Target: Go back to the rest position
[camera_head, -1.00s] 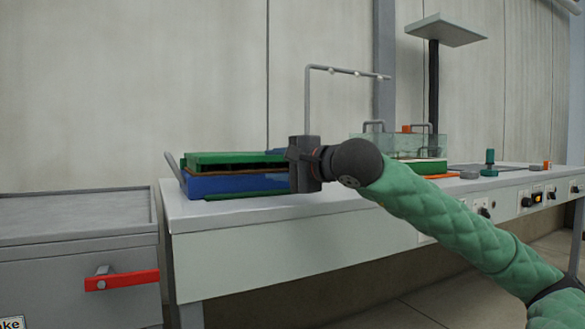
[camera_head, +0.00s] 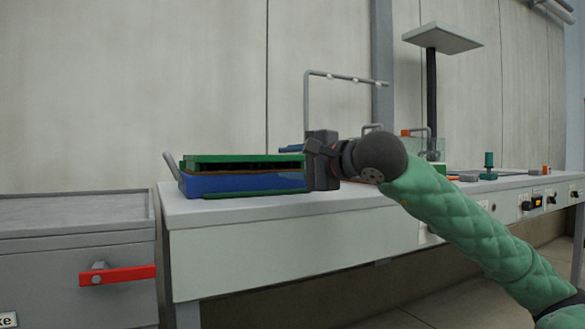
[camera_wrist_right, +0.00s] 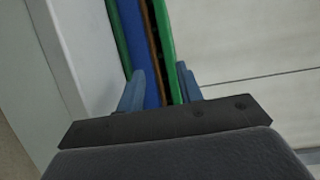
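My right gripper (camera_head: 305,160) is above the bench, just right of a stack of blue and green trays (camera_head: 245,182). The blue and green edges of the stack (camera_wrist_right: 150,45) show beyond and between the fingers. In the head view the gripper body covers the right end of the stack, so I cannot tell the exact gap there. My left gripper is not in view.
A grey cabinet with a red handle (camera_head: 118,275) stands at left.

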